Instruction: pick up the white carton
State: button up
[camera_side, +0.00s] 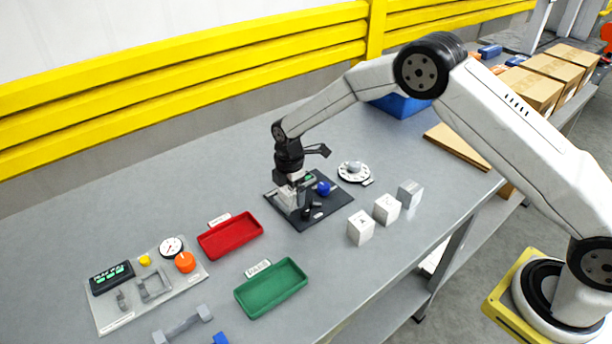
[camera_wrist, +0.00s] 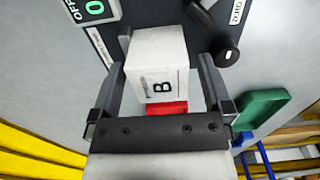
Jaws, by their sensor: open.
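A white carton (camera_wrist: 158,65) marked "B" sits between the fingers of my gripper (camera_wrist: 162,72) in the wrist view. The fingers stand open on either side of it, with a visible gap at the right finger. In the side view my gripper (camera_side: 297,183) points down over a black plate (camera_side: 327,207). A pale block (camera_side: 287,199) shows there beneath the fingers, partly hidden by them. Three more white cartons stand in a row to the right: a front one (camera_side: 360,228), a middle one (camera_side: 387,209) and a back one (camera_side: 410,194).
A red tray (camera_side: 230,253) and a green tray (camera_side: 244,298) lie to the left. A white dial (camera_side: 353,170) is behind. The front table edge is clear.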

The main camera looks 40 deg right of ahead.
jog(key=shift+c, duration=0.2)
jog(key=c, duration=1.3)
jog(key=shift+r, duration=0.1)
jog(key=shift+r, duration=0.7)
jog(key=shift+s+d+r, duration=0.35)
jog(key=shift+s+r, duration=1.55)
jog(key=shift+s, duration=0.4)
jog(key=shift+s+d+r, duration=0.35)
jog(key=shift+s+r, duration=1.6)
jog(key=shift+s, duration=0.4)
jog(key=shift+s+d+r, duration=0.35)
jog(key=shift+s+r, duration=1.55)
jog(key=shift+s, duration=0.4)
